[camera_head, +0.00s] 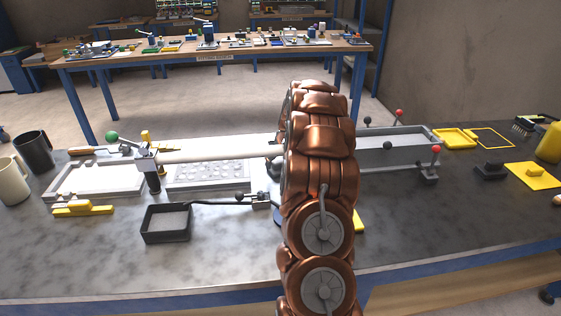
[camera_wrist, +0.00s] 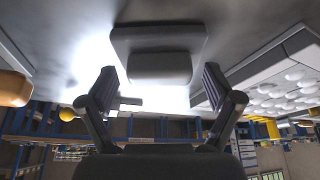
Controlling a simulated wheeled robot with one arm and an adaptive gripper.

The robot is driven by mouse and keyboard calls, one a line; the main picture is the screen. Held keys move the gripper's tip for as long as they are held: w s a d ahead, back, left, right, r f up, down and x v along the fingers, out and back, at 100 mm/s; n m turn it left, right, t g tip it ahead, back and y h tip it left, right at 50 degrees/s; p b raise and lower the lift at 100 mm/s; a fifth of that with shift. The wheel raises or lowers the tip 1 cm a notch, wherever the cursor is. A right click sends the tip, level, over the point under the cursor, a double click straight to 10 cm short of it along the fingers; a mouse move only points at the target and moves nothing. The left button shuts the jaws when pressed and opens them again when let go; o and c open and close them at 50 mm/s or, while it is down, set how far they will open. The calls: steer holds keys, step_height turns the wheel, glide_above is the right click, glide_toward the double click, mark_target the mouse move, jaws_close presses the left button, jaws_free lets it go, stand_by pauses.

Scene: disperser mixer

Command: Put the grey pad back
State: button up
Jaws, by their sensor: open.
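The grey pad (camera_wrist: 160,40), a square plate with a block-shaped grip (camera_wrist: 160,68), shows at the top middle of the wrist view, which looks upside down. My gripper (camera_wrist: 160,80) is open and empty, with one finger on each side of the grip in the picture. No contact with the grip shows, and I cannot tell the gap in depth. In the head view my copper-coloured arm hides my gripper and most or all of the pad.
A tray with pale bumps (camera_head: 208,174), a small dark box (camera_head: 167,223) and a long grey trough (camera_head: 385,151) stand on the bench. A black block (camera_head: 490,171) and yellow plate (camera_head: 533,176) lie right. The front right bench is clear.

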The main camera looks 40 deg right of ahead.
steer(key=b+v, duration=0.2)
steer(key=v, duration=1)
